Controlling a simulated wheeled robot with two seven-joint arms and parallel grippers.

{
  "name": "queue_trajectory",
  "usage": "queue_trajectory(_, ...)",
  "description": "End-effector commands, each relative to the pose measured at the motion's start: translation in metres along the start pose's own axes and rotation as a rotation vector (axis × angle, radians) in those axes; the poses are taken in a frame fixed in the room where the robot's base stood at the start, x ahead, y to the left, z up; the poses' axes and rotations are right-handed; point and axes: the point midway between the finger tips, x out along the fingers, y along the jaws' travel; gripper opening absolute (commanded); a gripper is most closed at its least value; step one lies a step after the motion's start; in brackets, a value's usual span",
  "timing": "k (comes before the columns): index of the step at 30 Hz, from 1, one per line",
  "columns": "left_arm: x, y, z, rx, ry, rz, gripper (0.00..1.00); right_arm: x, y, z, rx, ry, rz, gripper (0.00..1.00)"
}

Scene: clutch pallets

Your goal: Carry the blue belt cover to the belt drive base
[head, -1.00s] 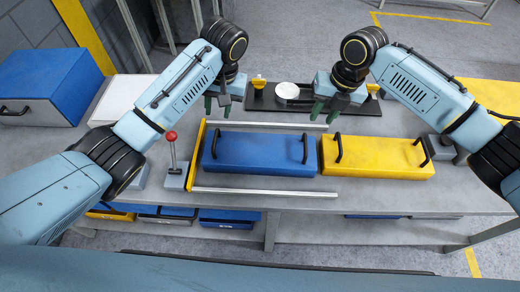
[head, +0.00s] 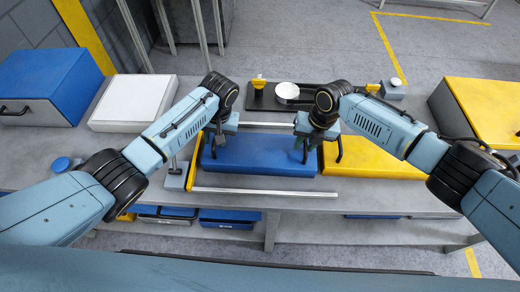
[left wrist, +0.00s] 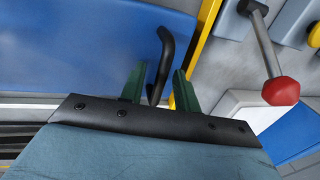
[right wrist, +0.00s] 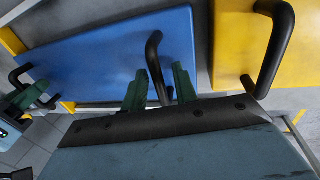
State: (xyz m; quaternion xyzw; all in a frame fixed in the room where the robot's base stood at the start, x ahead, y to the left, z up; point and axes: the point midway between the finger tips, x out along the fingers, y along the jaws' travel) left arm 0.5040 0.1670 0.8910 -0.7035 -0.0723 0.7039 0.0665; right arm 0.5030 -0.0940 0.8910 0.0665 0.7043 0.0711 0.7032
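The blue belt cover (head: 262,158) lies flat on the bench, with a black handle at each end. My left gripper (head: 214,150) is over its left end; in the left wrist view the green fingers (left wrist: 158,88) stand apart on either side of the left handle (left wrist: 164,55). My right gripper (head: 306,152) is over its right end; in the right wrist view its fingers (right wrist: 160,88) stand apart around the right handle (right wrist: 154,50). Both look open, with gaps beside the handles. The dark base with a silver disc (head: 286,91), apparently the belt drive base, lies behind the cover.
A yellow cover (head: 375,160) lies right of the blue one. Metal rails run before (head: 265,193) and behind it. A red-knobbed lever (left wrist: 281,91) stands by its left end. A white box (head: 135,100) and blue box (head: 45,80) are at left, a yellow box (head: 475,108) at right.

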Motion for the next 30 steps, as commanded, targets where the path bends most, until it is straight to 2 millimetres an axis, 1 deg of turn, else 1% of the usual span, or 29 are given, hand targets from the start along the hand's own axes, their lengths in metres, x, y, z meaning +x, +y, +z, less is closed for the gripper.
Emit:
queue_trajectory(8,0.0015,0.0003,0.0003,0.0,-0.001,0.0,0.32,0.0014,0.0005,0.0,-0.001,0.0,0.001,0.29)
queue_trajectory(9,0.0015,0.0003,0.0003,0.0,-0.001,0.0,0.3,0.0014,0.0005,0.0,-0.001,0.0,0.001,0.27)
queue_trajectory(15,0.0013,0.0003,0.0002,0.0,-0.001,0.0,0.04,0.0011,0.0004,0.0001,-0.001,0.0,0.001,0.01)
queue_trajectory(16,0.0013,0.0003,0.0002,0.0,-0.001,0.0,0.0,0.0011,0.0004,0.0001,-0.001,0.0,0.001,0.0)
queue_trajectory(30,0.001,0.0,0.0,0.0,0.0,0.0,0.0,0.0008,0.0001,0.0003,0.0,-0.001,0.0,0.0)
